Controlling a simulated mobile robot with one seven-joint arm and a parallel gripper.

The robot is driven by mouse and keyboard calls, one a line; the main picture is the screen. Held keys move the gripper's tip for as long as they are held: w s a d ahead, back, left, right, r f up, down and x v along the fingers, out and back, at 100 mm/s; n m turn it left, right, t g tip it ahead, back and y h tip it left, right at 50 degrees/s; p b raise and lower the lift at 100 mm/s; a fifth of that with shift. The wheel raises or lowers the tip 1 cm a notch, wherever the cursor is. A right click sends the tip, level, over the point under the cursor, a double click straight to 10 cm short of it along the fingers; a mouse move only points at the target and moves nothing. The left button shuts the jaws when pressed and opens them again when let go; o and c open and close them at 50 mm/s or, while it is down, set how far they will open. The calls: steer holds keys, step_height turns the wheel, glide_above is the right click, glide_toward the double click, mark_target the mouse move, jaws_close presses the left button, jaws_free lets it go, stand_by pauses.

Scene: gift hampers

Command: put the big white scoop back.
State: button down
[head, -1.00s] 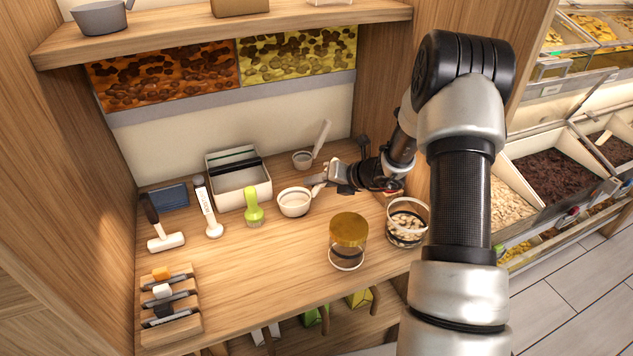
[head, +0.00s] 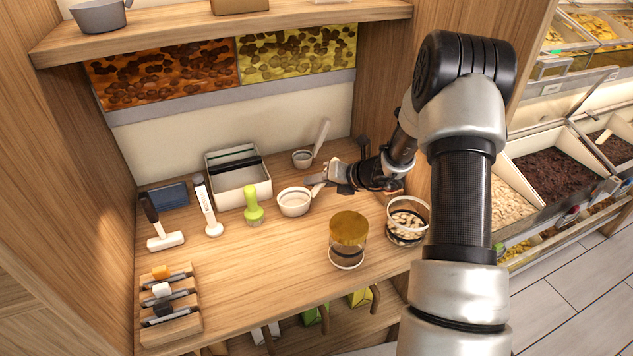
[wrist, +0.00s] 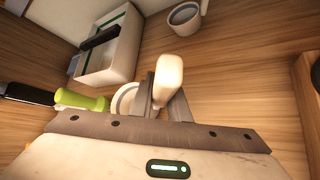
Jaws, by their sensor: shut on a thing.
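The big white scoop (head: 293,203) is a round white cup with a pale handle. Its cup appears to be upright on or just above the wooden counter; I cannot tell if it touches. My gripper (head: 318,184) comes from the right and is shut on the handle. In the wrist view the handle end of the scoop (wrist: 168,80) shows between the fingers of my gripper (wrist: 162,97), with the cup partly hidden behind them. A smaller white scoop (head: 302,159) with a raised handle stands behind, near the back wall.
A white open box (head: 243,190) stands behind left, with a lime-green tool (head: 253,207) in front of it. A gold-lidded jar (head: 348,235) and an open jar of nuts (head: 407,222) stand in front right. The front-middle counter is clear.

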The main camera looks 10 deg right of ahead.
steer(key=c, duration=1.6)
jaws_free()
steer(key=p+v, duration=0.2)
steer(key=v, duration=1.5)
steer(key=shift+s+r, duration=0.1)
steer(key=shift+s, duration=0.1)
